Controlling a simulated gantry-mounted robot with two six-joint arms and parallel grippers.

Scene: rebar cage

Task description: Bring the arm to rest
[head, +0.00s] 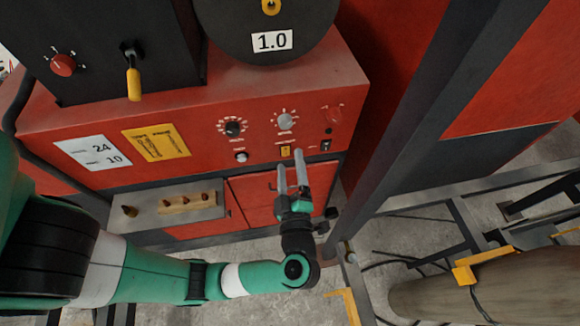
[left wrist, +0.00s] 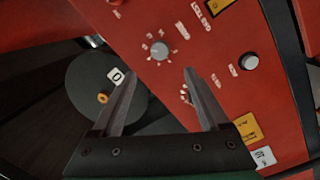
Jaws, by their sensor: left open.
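My left arm (head: 150,278), green with black joints, reaches in from the left of the head view. My left gripper (head: 291,164) points up the picture towards the red machine's control panel (head: 205,145). Its two grey fingers are apart with nothing between them. In the left wrist view the open fingers of the left gripper (left wrist: 160,74) frame part of the red panel, with a grey knob (left wrist: 159,50) just beyond the tips. I cannot tell whether the fingertips touch the panel. My right gripper is not in view.
The panel carries a black knob (head: 233,129), a grey knob (head: 285,121) and a yellow switch (head: 285,151). A metal shelf (head: 150,195) holds small wooden and brass pieces. A dark upright post (head: 400,130) stands right of the gripper. A large cylinder (head: 510,290) lies lower right.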

